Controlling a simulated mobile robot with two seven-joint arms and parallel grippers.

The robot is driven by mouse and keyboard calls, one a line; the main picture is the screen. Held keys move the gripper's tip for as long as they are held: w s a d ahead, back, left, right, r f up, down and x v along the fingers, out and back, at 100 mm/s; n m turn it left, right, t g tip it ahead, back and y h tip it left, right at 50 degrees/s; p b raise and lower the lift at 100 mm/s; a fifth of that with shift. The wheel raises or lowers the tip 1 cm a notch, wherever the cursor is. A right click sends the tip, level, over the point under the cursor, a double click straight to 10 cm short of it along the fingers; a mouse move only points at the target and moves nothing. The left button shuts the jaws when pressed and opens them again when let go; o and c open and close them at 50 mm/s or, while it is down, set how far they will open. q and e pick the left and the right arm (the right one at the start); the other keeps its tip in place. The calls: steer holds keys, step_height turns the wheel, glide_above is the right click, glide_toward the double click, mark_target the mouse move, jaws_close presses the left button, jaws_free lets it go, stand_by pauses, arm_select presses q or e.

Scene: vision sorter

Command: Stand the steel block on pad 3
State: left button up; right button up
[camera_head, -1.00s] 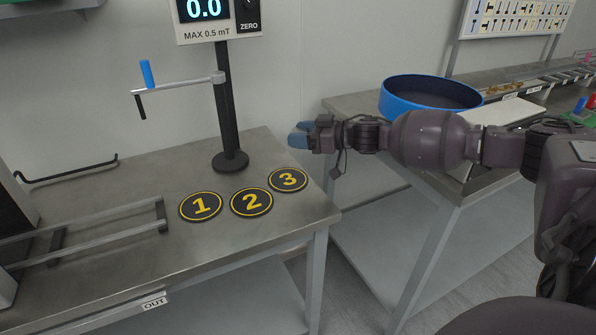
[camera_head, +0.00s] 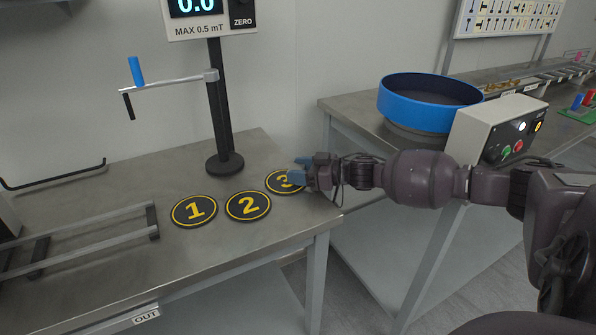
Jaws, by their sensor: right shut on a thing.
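My right gripper (camera_head: 301,168) has blue fingertips and reaches in from the right. It is low over pad 3 (camera_head: 277,185) and covers that pad's right part. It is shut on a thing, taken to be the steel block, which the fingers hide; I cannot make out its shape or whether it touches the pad. Pad 3 is a black disc with a yellow ring and number. Pad 2 (camera_head: 236,215) and pad 1 (camera_head: 180,212) lie bare to its left. My left gripper is not in view.
A black post (camera_head: 219,110) with a meter (camera_head: 209,18) on top stands behind the pads on the steel table (camera_head: 110,180). A thin side arm (camera_head: 165,82) carries a blue piece (camera_head: 136,71). Rails (camera_head: 85,238) lie left. A blue bowl (camera_head: 425,118) and control box (camera_head: 500,135) are right.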

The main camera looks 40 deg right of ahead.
steer(key=o, duration=1.1)
steer(key=shift+o, duration=0.2)
steer(key=shift+r, duration=0.15)
steer(key=shift+s+d+r, duration=0.2)
steer(key=shift+s, duration=0.05)
steer(key=f+p+v, duration=0.1)
steer(key=p+v, duration=0.2)
steer(key=v, duration=0.3)
steer(key=shift+s+d+r+p, duration=0.2)
steer(key=shift+s+r+p, duration=0.15)
steer(key=shift+s, duration=0.1)
